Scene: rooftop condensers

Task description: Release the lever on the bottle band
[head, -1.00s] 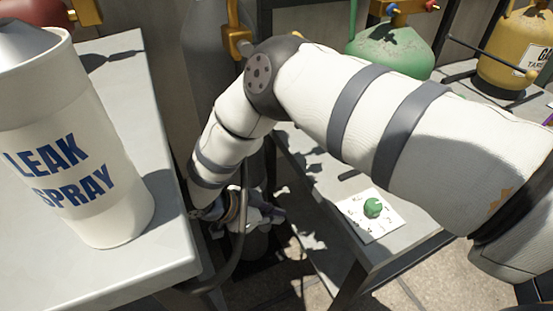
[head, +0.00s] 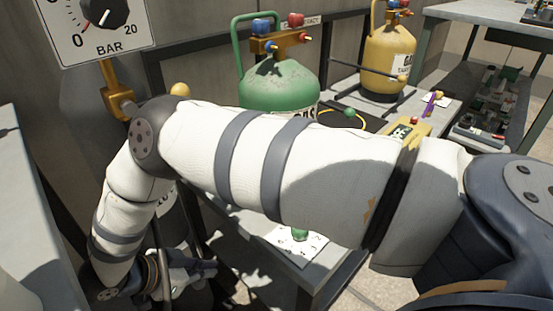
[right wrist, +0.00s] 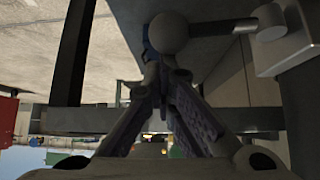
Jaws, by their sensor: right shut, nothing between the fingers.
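A tall dark grey gas bottle (head: 88,125) with a brass valve stands at the left in the head view, largely behind my right arm. My right gripper (head: 208,268) is low in front of the bottle's lower part, its fingers pointing right. In the right wrist view the fingers (right wrist: 157,78) are closed together and empty. A grey round knob (right wrist: 168,33) on a short bar shows just beyond the fingertips; whether it is the band's lever, or touches them, I cannot tell. The band is not clearly visible in the head view. My left gripper is out of view.
A green cylinder (head: 275,90) and a yellow cylinder (head: 388,48) stand behind my arm. A pressure gauge (head: 95,25) is at upper left. A grey bench (head: 25,215) borders the left. A low shelf (head: 300,272) carries a white card.

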